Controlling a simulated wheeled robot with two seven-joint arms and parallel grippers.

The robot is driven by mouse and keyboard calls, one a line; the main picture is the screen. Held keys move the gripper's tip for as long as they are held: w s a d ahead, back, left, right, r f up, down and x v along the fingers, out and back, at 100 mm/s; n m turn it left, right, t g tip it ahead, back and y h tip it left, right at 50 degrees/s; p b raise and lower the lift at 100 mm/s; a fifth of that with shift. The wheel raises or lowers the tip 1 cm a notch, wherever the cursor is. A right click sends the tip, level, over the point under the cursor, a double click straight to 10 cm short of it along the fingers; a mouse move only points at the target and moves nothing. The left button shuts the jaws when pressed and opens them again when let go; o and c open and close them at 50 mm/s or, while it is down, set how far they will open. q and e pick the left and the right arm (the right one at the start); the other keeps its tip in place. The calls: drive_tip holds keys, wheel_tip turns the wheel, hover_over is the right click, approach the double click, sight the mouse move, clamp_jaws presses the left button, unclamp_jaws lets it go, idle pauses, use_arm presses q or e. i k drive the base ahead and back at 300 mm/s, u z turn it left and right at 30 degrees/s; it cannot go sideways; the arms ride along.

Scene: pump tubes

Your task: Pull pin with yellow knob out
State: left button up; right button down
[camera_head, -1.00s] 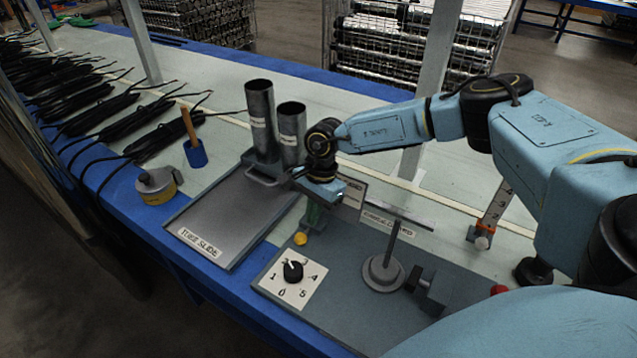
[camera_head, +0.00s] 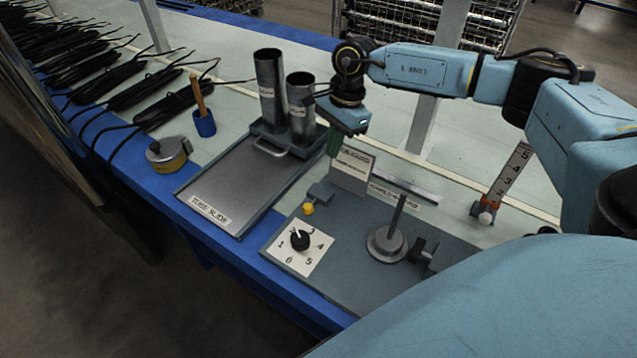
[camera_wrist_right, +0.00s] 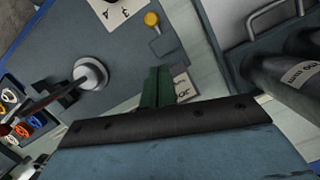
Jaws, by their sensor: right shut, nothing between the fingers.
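The yellow knob (camera_head: 308,209) sits at the front of a small grey block (camera_head: 320,193) on the grey base plate, near the dial. It also shows in the right wrist view (camera_wrist_right: 151,19), at the top, in line with the block (camera_wrist_right: 165,42). My left gripper is not in view.
An upright sign (camera_head: 352,171) stands just behind the block. A round-based post (camera_head: 387,244) stands to the right. The tube slide tray (camera_head: 232,187), with two upright metal tubes (camera_head: 270,90), lies left.

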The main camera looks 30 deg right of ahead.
sight(308, 208)
drive_tip(key=u, duration=2.1)
drive_tip(key=k, duration=0.55)
drive_tip(key=z, duration=1.5)
